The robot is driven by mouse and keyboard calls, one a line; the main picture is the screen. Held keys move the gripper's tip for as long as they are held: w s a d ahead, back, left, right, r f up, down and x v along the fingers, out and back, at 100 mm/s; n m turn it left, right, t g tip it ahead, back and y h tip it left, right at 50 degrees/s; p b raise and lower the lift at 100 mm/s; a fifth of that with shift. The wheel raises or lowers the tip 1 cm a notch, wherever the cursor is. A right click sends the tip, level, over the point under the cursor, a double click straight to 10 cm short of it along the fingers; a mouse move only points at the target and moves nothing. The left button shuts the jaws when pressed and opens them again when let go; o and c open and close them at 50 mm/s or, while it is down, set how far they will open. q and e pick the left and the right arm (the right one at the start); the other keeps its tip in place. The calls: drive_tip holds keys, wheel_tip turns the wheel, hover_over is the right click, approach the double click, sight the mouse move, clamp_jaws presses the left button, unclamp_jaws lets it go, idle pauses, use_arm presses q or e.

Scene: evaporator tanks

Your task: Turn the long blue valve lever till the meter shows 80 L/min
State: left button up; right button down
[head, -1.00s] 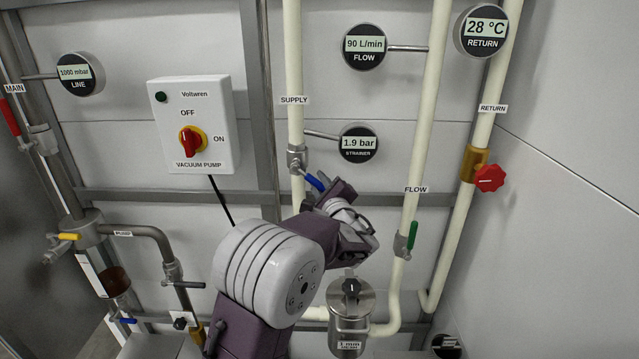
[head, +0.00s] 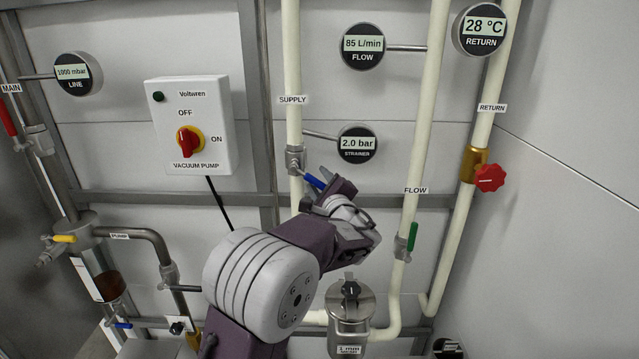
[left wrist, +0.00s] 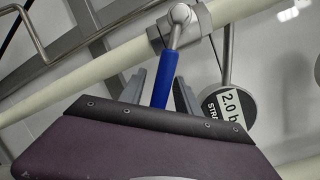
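The blue valve lever (head: 314,182) sits on the valve of the SUPPLY pipe and points down and to the right. My left gripper (head: 320,185) is at this lever. In the left wrist view the lever (left wrist: 165,78) runs between the two fingers of my left gripper (left wrist: 159,82). The fingers stand apart, with a visible gap to the lever on each side. The lever's lower end is hidden by the gripper body. The flow meter (head: 362,46) reads 85 L/min. My right gripper is not in view.
The strainer meter (head: 357,144) reads 2.0 bar, close to the lever. A green lever (head: 412,238) is on the FLOW pipe and a red knob (head: 489,178) on the RETURN pipe. A metal strainer pot (head: 350,305) stands below my left gripper. The vacuum pump box (head: 190,125) is at left.

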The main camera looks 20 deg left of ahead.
use_arm(q)
drive_tip(key=shift+s+d+f, duration=0.1)
drive_tip(key=shift+d, duration=0.05)
drive_tip(key=b+v, duration=0.2)
drive_tip(key=v, duration=0.6)
drive_tip(key=shift+s+b, duration=0.3)
drive_tip(key=shift+s, duration=0.05)
drive_tip(key=shift+d, duration=0.15)
